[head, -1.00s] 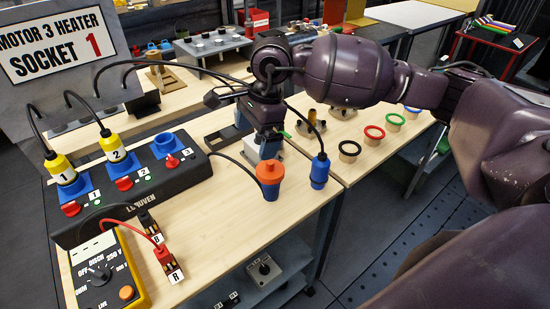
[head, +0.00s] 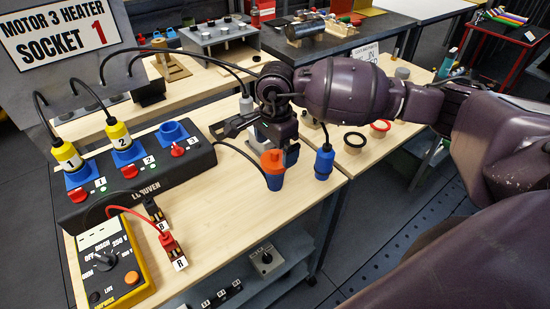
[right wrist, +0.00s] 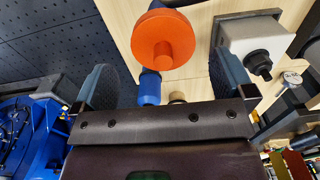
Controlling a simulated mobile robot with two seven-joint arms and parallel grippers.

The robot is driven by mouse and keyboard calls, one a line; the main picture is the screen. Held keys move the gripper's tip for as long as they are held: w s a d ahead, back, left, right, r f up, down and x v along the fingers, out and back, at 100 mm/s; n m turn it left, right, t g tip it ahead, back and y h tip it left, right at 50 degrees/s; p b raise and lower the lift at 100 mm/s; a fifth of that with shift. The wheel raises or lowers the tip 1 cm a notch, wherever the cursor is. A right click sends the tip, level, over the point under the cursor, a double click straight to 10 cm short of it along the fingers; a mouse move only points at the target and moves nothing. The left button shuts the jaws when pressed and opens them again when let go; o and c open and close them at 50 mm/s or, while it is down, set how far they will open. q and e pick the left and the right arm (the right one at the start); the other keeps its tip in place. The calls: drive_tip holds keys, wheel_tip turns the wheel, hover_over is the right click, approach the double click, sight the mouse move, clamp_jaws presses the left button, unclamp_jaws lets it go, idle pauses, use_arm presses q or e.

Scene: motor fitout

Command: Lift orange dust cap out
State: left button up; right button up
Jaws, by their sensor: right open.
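The orange dust cap (head: 272,160) sits on top of a blue connector (head: 274,181) standing near the table's front right edge. In the right wrist view the orange cap (right wrist: 165,40) appears in the gap between the fingers, slightly beyond their tips. My right gripper (head: 278,152) is open and empty, just behind and above the cap. One finger shows just right of the cap; the other is largely hidden. I cannot tell whether either finger touches the cap. My left gripper is not in view.
A blue plug (head: 324,162) on a cable stands close to the right of the cap. A black socket box (head: 140,170) with yellow plugs is at left, and a yellow meter (head: 108,263) in front. Bare tabletop (head: 225,215) lies left of the connector.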

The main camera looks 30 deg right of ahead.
sight(274, 153)
drive_tip(key=shift+w+a+f, duration=0.15)
drive_tip(key=shift+f, duration=1.8)
drive_tip(key=shift+c, duration=0.2)
drive_tip(key=c, duration=0.9)
